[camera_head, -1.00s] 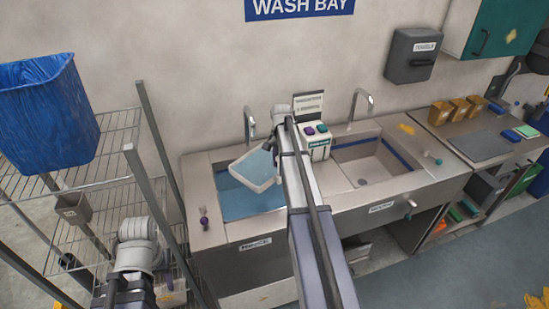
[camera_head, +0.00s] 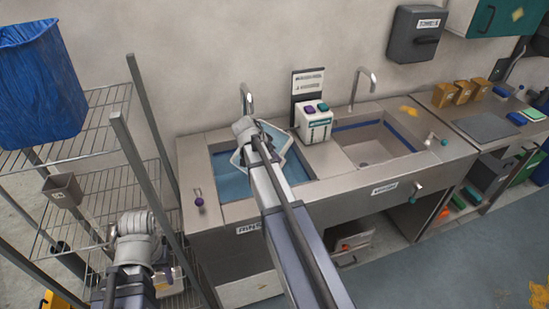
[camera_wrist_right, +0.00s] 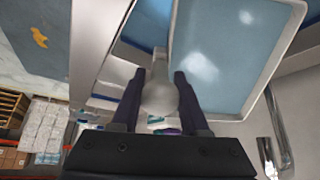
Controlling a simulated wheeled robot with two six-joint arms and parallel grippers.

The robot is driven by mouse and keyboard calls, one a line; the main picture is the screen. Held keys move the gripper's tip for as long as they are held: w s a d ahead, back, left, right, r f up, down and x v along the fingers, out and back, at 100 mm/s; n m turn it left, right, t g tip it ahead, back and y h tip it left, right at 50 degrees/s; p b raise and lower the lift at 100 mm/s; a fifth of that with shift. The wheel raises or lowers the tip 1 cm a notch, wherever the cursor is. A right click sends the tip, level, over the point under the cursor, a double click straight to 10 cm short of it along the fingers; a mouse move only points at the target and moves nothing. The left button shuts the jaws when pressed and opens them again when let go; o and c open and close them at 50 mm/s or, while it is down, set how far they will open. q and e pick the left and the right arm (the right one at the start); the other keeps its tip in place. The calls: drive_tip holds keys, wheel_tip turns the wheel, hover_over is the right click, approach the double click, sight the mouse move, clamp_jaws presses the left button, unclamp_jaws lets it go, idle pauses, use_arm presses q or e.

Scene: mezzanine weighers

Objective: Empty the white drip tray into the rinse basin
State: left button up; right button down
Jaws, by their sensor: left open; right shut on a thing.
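The white drip tray (camera_head: 284,149) is over the rinse basin (camera_head: 225,168), partly hidden behind my right arm. It looks tilted. In the wrist view the tray (camera_wrist_right: 265,85) shows a white rim and a shiny pale blue inside; I cannot tell how much liquid is in it. My right gripper (camera_wrist_right: 159,82) is shut on a rounded grey grip at the tray's near edge.
A second basin (camera_head: 368,145) lies to the right, with a dispenser box (camera_head: 314,122) between the basins. Taps (camera_head: 363,85) stand behind. A wire rack (camera_head: 90,140) with a blue bin (camera_head: 40,85) is at the left. Brown containers (camera_head: 463,92) stand on the right counter.

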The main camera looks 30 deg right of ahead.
drive_tip(key=f+h+b, duration=0.1)
drive_tip(key=h+b, duration=0.1)
drive_tip(key=b, duration=0.3)
drive_tip(key=a+f+t+h+b, duration=0.1)
drive_tip(key=f+h+b, duration=0.1)
drive_tip(key=b, duration=0.3)
drive_tip(key=a+f+t+h+b, duration=0.1)
drive_tip(key=f+h+b, duration=0.1)
drive_tip(key=b, duration=0.3)
drive_tip(key=shift+s+a+h, duration=0.25)
drive_tip(key=shift+s+h, duration=0.15)
drive_tip(key=shift+h, duration=0.1)
idle(0.5)
